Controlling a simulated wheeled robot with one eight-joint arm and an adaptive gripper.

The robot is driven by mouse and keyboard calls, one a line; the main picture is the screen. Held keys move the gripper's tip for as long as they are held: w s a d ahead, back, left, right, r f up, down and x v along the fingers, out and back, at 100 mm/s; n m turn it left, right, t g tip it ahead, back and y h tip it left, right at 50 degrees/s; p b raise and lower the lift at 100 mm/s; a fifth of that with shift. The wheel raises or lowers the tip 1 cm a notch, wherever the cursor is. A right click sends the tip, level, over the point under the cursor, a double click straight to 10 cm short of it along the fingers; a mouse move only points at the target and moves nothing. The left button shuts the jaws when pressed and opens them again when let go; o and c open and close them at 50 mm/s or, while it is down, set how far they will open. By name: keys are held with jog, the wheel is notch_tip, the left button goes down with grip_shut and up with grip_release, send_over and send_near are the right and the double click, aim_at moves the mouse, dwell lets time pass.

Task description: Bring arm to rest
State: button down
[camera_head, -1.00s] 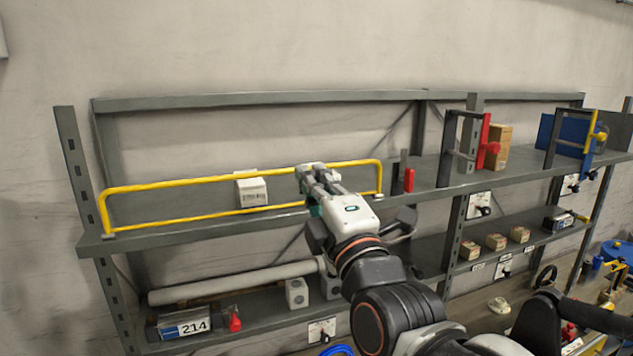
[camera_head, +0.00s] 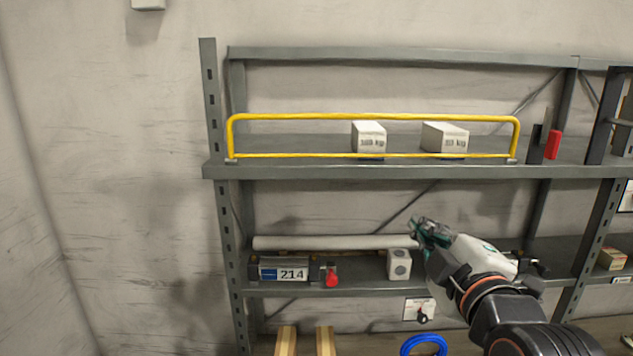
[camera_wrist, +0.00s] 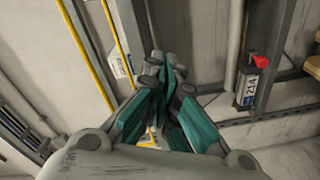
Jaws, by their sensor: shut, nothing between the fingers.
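My gripper (camera_head: 424,228) is in front of the shelf rack in the head view, below the upper shelf and near the right end of a pale tube on the lower shelf. Its fingers are closed together and hold nothing. In the wrist view the green-sided fingers (camera_wrist: 165,85) meet, with the rack behind them looking sideways. My arm reaches in from the lower right.
Two white boxes (camera_head: 369,137) (camera_head: 445,137) stand behind a yellow rail (camera_head: 375,117) on the upper shelf (camera_head: 300,171). The lower shelf holds the pale tube (camera_head: 330,242), a unit labelled 214 (camera_head: 284,270) and a grey block (camera_head: 399,264). Open wall lies left.

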jog(key=s+f+m+g+b, duration=0.3)
jog(key=f+b, duration=0.5)
jog(key=f, duration=0.7)
jog(key=s+d+f+m+g+b, duration=0.1)
jog(key=s+f+m+g+b, duration=0.3)
jog(key=f, duration=1.2)
jog(key=s+d+f+m+g+h+b, duration=0.1)
jog(key=s+f+m+g+b, duration=0.2)
jog(key=f+b, duration=0.9)
notch_tip(320, 180, down, 4)
jog(key=m, duration=0.3)
jog(key=shift+s+d+r+m+g+b, duration=0.15)
jog(key=shift+m+g+b, duration=0.15)
jog(key=shift+m, duration=0.1)
